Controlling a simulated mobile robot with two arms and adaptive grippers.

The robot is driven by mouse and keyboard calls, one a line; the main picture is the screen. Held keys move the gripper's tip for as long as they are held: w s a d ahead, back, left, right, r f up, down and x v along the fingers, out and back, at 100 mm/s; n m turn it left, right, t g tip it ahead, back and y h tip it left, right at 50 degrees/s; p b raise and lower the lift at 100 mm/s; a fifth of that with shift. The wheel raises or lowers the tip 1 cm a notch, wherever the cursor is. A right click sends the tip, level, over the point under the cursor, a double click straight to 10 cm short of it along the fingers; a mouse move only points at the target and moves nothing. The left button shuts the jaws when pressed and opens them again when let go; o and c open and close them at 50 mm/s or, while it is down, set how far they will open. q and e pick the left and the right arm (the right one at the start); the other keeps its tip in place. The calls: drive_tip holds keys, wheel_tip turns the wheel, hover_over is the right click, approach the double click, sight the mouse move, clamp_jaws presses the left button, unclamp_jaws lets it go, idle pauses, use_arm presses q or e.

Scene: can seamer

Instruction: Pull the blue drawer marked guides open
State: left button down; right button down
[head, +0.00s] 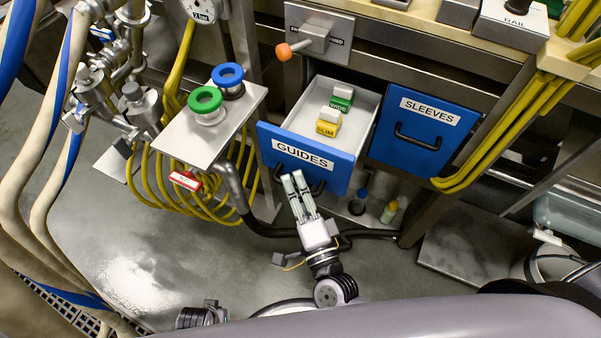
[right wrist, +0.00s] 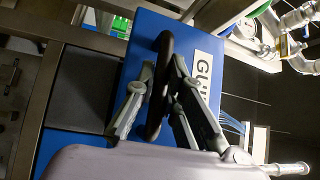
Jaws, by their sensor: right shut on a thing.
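The blue drawer marked GUIDES (head: 279,143) stands pulled out from the cabinet in the head view. Inside its white tray are a green block marked WIDE (head: 341,97) and a yellow block marked SLIM (head: 328,122). My right gripper (head: 295,184) is at the drawer's front and is shut on its black handle. In the right wrist view the handle (right wrist: 161,85) runs between the fingers, in front of the blue drawer face (right wrist: 140,62) with its partly hidden label. In the head view the fingers cover part of the handle.
The blue SLEEVES drawer (head: 423,128) is shut at the right. Small bottles (head: 389,212) stand beneath the drawer.

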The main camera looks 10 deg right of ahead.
idle(0.3)
drive_tip(key=c, duration=1.7)
unclamp_jaws()
drive_tip(key=shift+o, duration=0.2)
drive_tip(key=shift+s, duration=0.1)
drive_tip(key=v, duration=1.2)
